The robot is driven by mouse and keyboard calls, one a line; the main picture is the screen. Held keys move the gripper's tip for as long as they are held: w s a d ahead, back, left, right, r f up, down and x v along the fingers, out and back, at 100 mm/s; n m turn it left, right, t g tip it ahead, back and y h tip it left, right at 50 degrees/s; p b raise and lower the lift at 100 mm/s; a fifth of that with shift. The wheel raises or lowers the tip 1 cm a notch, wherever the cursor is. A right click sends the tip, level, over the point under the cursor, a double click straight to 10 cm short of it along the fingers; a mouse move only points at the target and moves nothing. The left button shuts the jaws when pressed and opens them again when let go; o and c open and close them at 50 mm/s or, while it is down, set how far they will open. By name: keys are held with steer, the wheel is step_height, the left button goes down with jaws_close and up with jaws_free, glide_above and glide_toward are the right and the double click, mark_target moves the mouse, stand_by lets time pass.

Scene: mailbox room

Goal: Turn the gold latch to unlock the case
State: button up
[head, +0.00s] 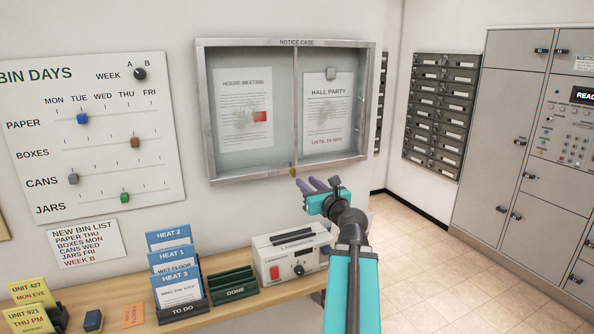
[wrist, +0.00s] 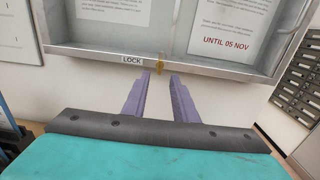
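The notice case (head: 201,120) hangs on the wall with two glass panes and a grey metal frame; papers hang inside. The small gold latch (head: 293,171) sits at the middle of its bottom frame. In the wrist view the latch (wrist: 161,63) stands upright just right of a LOCK label (wrist: 132,60). My gripper (head: 311,184) is just below and right of the latch in the head view. In the wrist view its two purple fingers (wrist: 160,75) are apart with nothing between them, and the latch shows just beyond the tips.
A shelf below holds a laminator (head: 290,254), a green DONE rack (head: 232,284) and a TO DO rack (head: 181,311) of cards. A bin days board (head: 165,190) hangs left. Mailboxes (head: 440,115) and lockers (head: 500,135) stand right. The wall around my gripper is bare.

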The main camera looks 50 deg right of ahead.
mark_target(295, 173)
steer(key=shift+w+r, duration=0.1)
steer(key=shift+p+x, duration=3.35)
steer(key=shift+x, duration=0.75)
jaws_close()
